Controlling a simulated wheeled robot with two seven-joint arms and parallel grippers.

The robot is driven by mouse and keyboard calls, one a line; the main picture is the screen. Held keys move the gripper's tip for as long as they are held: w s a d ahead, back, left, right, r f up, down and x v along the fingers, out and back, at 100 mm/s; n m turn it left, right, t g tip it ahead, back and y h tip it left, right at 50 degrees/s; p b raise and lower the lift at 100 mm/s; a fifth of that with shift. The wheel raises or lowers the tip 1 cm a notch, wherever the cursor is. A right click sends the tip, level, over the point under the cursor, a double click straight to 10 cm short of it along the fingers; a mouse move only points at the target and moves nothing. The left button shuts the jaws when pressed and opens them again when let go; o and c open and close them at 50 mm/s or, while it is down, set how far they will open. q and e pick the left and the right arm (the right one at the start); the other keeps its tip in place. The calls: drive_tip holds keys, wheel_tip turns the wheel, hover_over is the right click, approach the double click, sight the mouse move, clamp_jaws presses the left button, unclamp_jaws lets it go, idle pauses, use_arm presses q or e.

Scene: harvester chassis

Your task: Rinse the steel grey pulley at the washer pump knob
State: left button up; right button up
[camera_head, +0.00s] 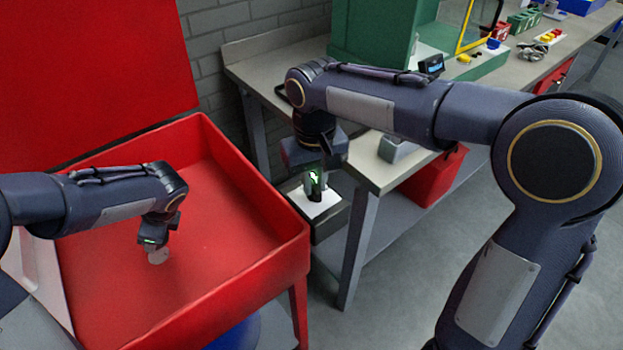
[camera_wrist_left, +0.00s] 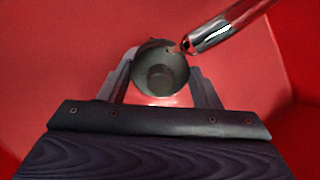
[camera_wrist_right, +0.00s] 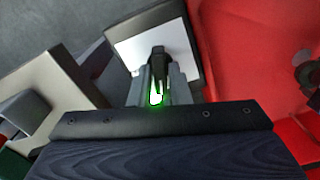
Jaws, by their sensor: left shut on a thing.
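The steel grey pulley (camera_wrist_left: 160,78) is a round grey piece with a darker centre. My left gripper (camera_head: 154,246) is shut on it inside the red washer basin (camera_head: 228,190). In the left wrist view a shiny metal spout (camera_wrist_left: 210,36) comes from the upper right, its tip at the pulley's upper right edge. My right gripper (camera_head: 314,190) points down at a black knob (camera_wrist_right: 157,62) on a white-topped box beside the washer. Its fingers lie on both sides of the knob, with a glowing green mark between them. I cannot tell whether they grip it.
The white-topped box (camera_head: 328,203) stands between the washer and a workbench (camera_head: 385,178). The raised red lid (camera_head: 90,70) is behind the basin. A green machine (camera_head: 370,35) stands on the bench. A red box (camera_head: 432,175) is on the bench's lower shelf.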

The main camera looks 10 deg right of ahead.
sight(314, 185)
clamp_jaws()
drive_tip(key=shift+n, duration=1.8)
drive_tip(key=shift+o, duration=2.3)
unclamp_jaws()
wheel_tip(314, 185, up, 12)
use_arm(q)
drive_tip(key=shift+s+d+b, duration=0.1)
drive_tip(key=shift+s+d, duration=0.6)
drive_tip(key=shift+d, duration=0.45)
drive_tip(key=shift+s+d+b, duration=0.15)
drive_tip(key=shift+s+d, duration=0.5)
drive_tip(key=shift+d, duration=0.5)
drive_tip(key=shift+s+d+b, duration=0.1)
drive_tip(key=shift+s+d, duration=0.6)
drive_tip(key=shift+d, duration=0.45)
use_arm(e)
drive_tip(key=shift+f, duration=0.3)
